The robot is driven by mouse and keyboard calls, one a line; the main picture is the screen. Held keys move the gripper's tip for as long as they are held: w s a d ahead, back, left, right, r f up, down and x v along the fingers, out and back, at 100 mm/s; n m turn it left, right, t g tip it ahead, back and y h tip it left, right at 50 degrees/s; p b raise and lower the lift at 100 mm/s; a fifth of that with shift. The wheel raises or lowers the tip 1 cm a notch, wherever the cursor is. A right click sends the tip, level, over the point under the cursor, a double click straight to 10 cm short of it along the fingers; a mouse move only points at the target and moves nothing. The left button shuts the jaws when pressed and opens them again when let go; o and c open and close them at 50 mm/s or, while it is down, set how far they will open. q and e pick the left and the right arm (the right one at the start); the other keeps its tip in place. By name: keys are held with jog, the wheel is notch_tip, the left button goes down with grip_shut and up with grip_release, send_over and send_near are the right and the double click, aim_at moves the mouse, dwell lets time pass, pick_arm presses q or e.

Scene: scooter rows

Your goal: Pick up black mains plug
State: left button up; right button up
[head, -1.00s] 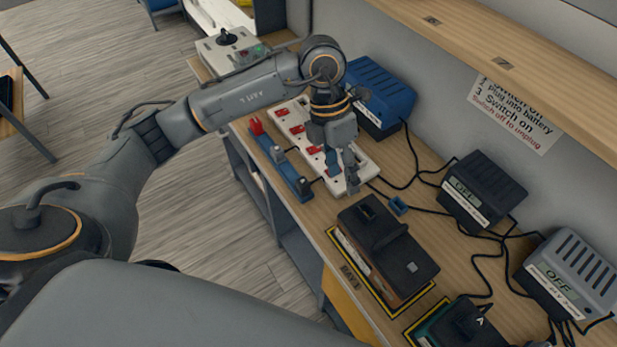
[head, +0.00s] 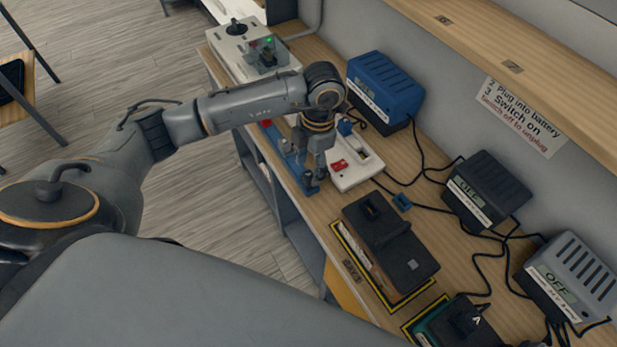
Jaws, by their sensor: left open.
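My left gripper (head: 315,180) points down, open, over the near end of a blue rail (head: 290,160) at the bench's front edge. The black mains plug cannot be made out clearly; a dark shape at that end of the rail is mostly covered by the fingers. I cannot tell whether the fingers touch it. A white power strip (head: 362,172) with red switches lies just right of the gripper, partly hidden by my wrist. My right gripper is not in view.
A blue charger (head: 384,87) stands behind the strip. Two dark or grey chargers (head: 487,188) (head: 568,272) stand by the wall with loose cables. A grey control box (head: 250,50) is at the far end.

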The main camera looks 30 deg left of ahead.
aim_at(308, 174)
pick_arm(q)
notch_tip(308, 174, down, 4)
jog(key=shift+a+f+p, duration=0.15)
jog(key=shift+p, duration=0.4)
grip_shut()
